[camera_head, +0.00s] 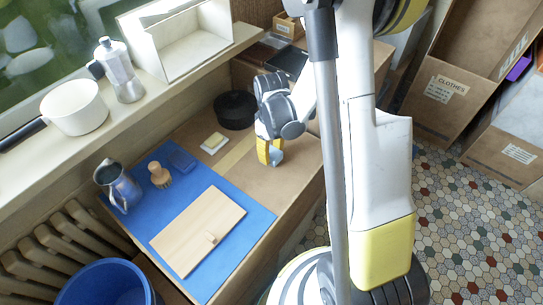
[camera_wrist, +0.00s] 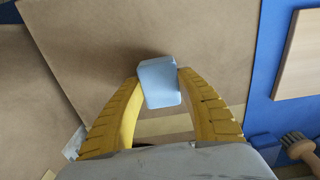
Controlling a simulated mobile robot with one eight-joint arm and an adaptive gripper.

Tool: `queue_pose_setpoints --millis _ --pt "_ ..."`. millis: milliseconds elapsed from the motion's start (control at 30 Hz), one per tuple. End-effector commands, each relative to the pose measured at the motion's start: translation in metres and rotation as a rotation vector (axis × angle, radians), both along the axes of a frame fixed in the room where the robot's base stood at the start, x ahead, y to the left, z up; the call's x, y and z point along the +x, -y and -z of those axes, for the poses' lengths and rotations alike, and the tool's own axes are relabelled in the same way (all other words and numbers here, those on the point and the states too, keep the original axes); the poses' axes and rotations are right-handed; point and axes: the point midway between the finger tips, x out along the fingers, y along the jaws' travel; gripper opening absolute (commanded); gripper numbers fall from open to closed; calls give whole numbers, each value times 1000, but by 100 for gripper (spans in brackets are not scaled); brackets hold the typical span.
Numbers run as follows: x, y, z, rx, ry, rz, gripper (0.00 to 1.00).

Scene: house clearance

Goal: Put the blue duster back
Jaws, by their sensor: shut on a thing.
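The blue duster (camera_wrist: 160,82) is a small light blue block with rounded edges. In the wrist view it sits between the yellow fingertips of my gripper (camera_wrist: 158,88), which is shut on it. In the head view my gripper (camera_head: 270,158) points down over the brown tabletop, right of the blue mat, and part of the duster (camera_head: 277,157) shows beside the finger. I cannot tell whether the duster touches the tabletop.
A blue mat (camera_head: 235,212) bears a wooden board (camera_head: 200,230), a brush (camera_head: 160,175), a dark blue block (camera_head: 183,160) and a metal jug (camera_head: 118,187).

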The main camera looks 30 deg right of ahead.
Motion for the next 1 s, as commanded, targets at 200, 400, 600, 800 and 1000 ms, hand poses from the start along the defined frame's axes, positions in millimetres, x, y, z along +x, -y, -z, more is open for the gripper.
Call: queue_pose_setpoints --millis 200,400,600,800,1000 --pt "0 0 2 0 0 0 5" --pt "0 0 6 0 0 0 49" --pt "0 0 5 0 0 0 63" --pt "0 0 3 0 0 0 63" --pt "0 0 -29 0 0 0 63"
